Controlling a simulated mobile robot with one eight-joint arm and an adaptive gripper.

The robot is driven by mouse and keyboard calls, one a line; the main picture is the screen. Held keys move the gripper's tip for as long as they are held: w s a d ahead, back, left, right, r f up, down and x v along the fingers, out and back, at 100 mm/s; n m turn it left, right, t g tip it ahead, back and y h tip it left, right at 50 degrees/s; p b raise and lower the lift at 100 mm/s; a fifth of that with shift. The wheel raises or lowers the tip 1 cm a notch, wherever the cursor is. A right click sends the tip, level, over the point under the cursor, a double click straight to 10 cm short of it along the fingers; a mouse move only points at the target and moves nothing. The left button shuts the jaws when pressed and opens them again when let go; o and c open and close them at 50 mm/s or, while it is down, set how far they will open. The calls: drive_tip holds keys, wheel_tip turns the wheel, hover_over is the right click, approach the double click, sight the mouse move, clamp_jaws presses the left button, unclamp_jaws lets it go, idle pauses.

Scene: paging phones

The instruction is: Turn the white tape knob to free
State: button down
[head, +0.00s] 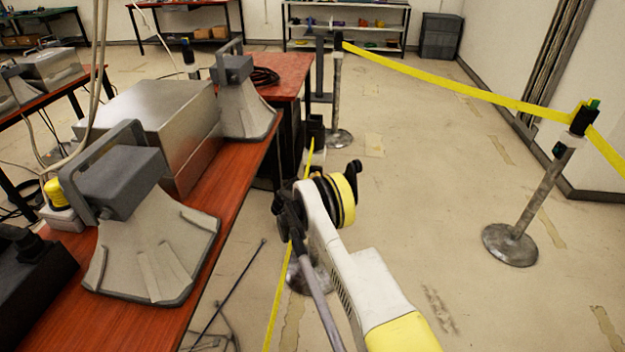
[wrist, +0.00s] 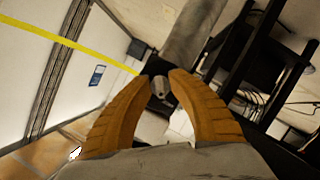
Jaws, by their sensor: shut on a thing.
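My gripper (wrist: 161,82) shows in the wrist view, its two orange fingers closed in on a small pale grey-white knob (wrist: 160,88) on the dark head of a barrier post (wrist: 194,35). The fingertips are on either side of the knob. Its setting cannot be read. A yellow tape (wrist: 75,43) runs from the post head to the upper left. In the head view my arm hides the knob, the fingers and most of the post. Only the post's round base (head: 312,280) and yellow tape (head: 277,300) show beside the arm.
A red-brown table (head: 235,200) with grey horn speakers (head: 155,245) and a metal case (head: 150,105) stands close on the left. Another post (head: 535,200) with tape stands at the right, and one (head: 336,95) farther back. The floor between them is clear.

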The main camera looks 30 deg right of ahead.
drive_tip(key=c, duration=1.5)
unclamp_jaws()
drive_tip(key=shift+d, duration=0.1)
drive_tip(key=v, duration=1.2)
drive_tip(key=shift+r, duration=0.1)
